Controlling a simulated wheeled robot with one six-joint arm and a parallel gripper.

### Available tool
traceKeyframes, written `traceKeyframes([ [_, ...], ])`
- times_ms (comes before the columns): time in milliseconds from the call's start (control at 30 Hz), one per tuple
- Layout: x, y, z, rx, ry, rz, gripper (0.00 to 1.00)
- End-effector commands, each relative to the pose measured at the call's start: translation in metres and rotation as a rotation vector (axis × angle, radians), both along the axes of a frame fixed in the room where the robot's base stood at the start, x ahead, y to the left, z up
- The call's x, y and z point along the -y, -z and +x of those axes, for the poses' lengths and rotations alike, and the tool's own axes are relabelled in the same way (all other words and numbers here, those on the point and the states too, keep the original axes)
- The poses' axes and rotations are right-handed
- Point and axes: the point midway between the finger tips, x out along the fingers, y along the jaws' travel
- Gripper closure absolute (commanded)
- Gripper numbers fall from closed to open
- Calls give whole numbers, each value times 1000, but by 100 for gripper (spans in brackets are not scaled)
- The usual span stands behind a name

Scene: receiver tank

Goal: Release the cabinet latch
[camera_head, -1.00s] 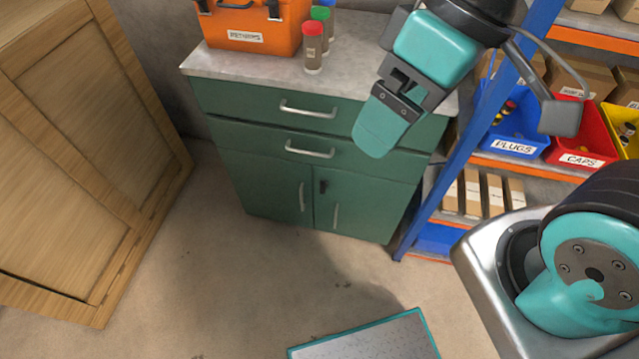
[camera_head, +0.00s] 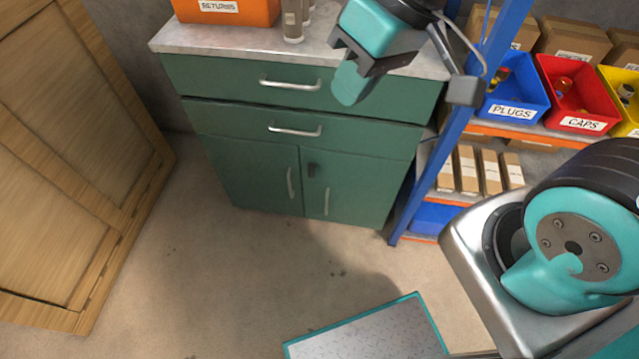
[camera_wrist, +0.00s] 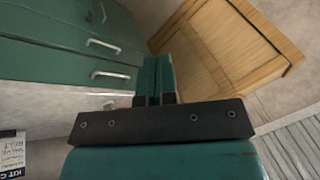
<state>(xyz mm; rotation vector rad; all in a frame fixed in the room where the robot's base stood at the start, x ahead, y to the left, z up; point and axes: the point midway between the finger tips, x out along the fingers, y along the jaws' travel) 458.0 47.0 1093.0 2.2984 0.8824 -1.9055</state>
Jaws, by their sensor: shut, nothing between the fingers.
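The green cabinet (camera_head: 250,165) has two drawers above two doors, and all of them look closed. The latch cannot be made out there.
An orange case (camera_head: 225,10) and capped bottles (camera_head: 293,22) stand on the worktop. A blue-framed shelf (camera_head: 440,130) with bins and boxes is close on the right. A wooden cabinet (camera_head: 70,150) stands at left. The floor in front is clear.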

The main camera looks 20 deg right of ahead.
Motion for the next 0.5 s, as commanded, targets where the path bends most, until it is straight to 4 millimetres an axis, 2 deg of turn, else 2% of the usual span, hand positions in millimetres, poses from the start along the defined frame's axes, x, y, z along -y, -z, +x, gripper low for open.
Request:
traceKeyframes([
  [33, 1, 40, 12, -1, 39, 9, 100],
  [267, 11, 136, 66, 27, 216, 52, 100],
  [500, 31, 243, 117, 64, 400, 85, 100],
])
